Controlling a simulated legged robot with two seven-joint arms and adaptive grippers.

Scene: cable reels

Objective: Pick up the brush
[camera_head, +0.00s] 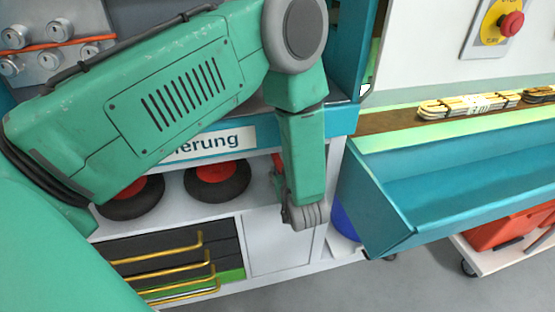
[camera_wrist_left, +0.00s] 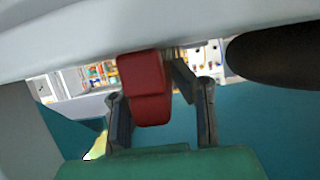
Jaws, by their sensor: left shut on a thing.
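My left gripper (camera_wrist_left: 150,88) shows in the left wrist view with its dark fingers on either side of a red, block-like thing, which I take to be the brush (camera_wrist_left: 144,88). It is shut on it. The far end of the brush is hidden. In the head view my left arm comes in from the left and bends down in front of a white shelf unit. The gripper is mostly hidden behind the forearm there. A small strip of red, likely the brush (camera_head: 278,166), shows just left of the forearm. My right gripper is not in view.
Two black wheels with red hubs (camera_head: 217,180) sit on the shelf (camera_head: 170,222) left of the forearm. Yellow handles (camera_head: 165,265) stick out below. A blue trough (camera_head: 450,190) stands close at the right. Cable bundles (camera_head: 470,105) lie behind it.

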